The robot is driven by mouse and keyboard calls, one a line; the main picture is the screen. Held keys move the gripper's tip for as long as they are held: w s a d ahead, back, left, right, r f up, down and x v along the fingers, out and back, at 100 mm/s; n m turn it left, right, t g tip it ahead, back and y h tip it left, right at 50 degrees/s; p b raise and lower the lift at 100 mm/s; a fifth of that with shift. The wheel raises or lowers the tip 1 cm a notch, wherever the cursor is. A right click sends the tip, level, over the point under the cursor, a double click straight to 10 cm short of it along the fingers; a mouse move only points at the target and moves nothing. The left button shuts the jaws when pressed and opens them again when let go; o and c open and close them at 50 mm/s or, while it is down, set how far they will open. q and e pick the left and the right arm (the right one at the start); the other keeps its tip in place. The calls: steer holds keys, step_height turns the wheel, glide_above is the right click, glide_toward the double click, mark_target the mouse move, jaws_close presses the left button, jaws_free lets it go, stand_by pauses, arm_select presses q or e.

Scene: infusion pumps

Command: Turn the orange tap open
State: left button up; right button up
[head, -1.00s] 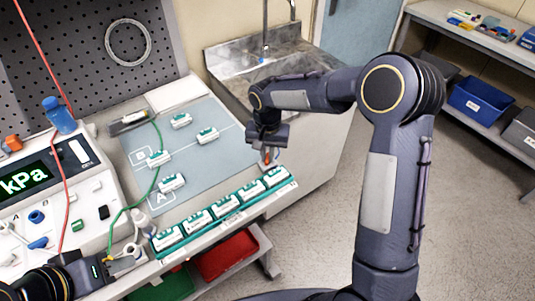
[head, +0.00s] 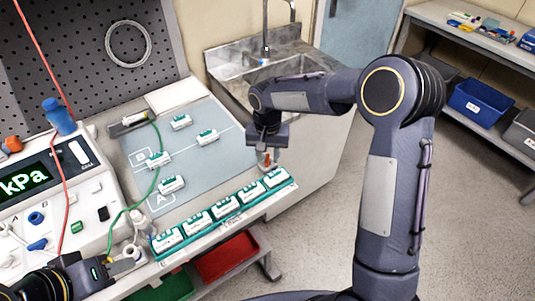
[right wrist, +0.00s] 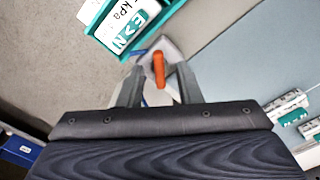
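The orange tap (right wrist: 158,68) is a small orange lever on a pale body in the right wrist view. It also shows as a small orange spot in the head view (head: 267,158), at the right end of the bench's front edge. My right gripper (right wrist: 161,72) is open, with one finger on each side of the lever and visible gaps between. The gripper partly hides the tap's body. My left gripper (head: 127,261) is low at the left, by the bench's front edge near a pale round fitting; its finger gap is unclear.
A teal rail with several labelled blocks (head: 225,206) runs along the bench front, left of the tap. A grey-blue mat (head: 200,165) with several more blocks lies behind. A pressure device with a kPa display (head: 25,180) stands left. A sink (head: 270,68) is behind.

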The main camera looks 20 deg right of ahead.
mark_target(267, 158)
steer(key=shift+r+b, duration=0.35)
steer(key=shift+r, duration=3.55)
